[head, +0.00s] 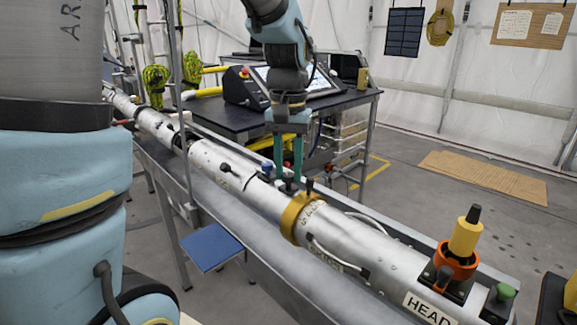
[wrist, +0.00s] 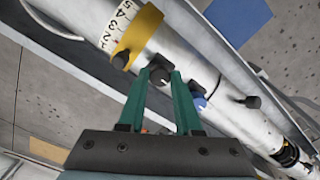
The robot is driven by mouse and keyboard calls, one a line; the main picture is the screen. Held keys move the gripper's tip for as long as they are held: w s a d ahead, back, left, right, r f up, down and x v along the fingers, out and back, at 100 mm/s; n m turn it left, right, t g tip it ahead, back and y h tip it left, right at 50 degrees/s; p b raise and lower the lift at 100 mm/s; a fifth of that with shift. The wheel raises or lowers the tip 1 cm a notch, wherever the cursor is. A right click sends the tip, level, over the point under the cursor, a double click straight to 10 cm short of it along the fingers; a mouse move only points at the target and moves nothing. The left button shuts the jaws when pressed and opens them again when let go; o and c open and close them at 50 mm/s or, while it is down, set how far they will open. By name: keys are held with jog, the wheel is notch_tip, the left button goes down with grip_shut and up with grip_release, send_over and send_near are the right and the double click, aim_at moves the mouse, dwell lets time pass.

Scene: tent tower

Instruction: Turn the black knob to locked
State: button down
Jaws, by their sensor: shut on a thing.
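My gripper (head: 288,178) reaches down from above onto the silver tube (head: 232,178), just left of its yellow ring in the head view. Its two teal fingers stand upright and close together. In the wrist view, my gripper (wrist: 163,76) is shut on a small black knob (wrist: 160,75), which shows between the fingertips. In the head view the knob's base (head: 287,187) is mostly hidden by the fingers. Any locked or unlocked marking is too small or hidden to read.
Close by are a yellow ring (wrist: 141,36) with a black lever (wrist: 121,60) and a blue knob (wrist: 199,102). Another black knob (wrist: 252,102) sits farther along. An orange and yellow fitting (head: 462,250) rises at the tube's HEAD end. A black bench (head: 225,118) stands behind.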

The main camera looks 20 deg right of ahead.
aim_at(289, 174)
jog(key=c, duration=0.6)
grip_release()
notch_tip(289, 174, up, 11)
jog(key=b, duration=0.1)
jog(key=shift+f, duration=0.1)
jog(key=w+a+f+n, duration=0.2)
jog(key=w+a+f, duration=0.1)
jog(key=a+f, duration=0.7)
jog(key=shift+a+f+n+t, duration=0.3)
jog(key=shift+a+f, duration=0.05)
jog(key=shift+a, duration=0.55)
jog(key=s+a+f, duration=0.1)
jog(key=a+f, duration=0.1)
jog(key=a, duration=0.1)
jog(key=s+a+f+n, duration=0.1)
jog(key=a+f, duration=0.2)
jog(key=a, duration=0.1)
jog(key=s+a+f+n+t, duration=0.1)
jog(key=a+f, duration=0.2)
jog(key=a, duration=0.1)
jog(key=shift+s+f, duration=0.15)
jog(key=shift+s, duration=0.2)
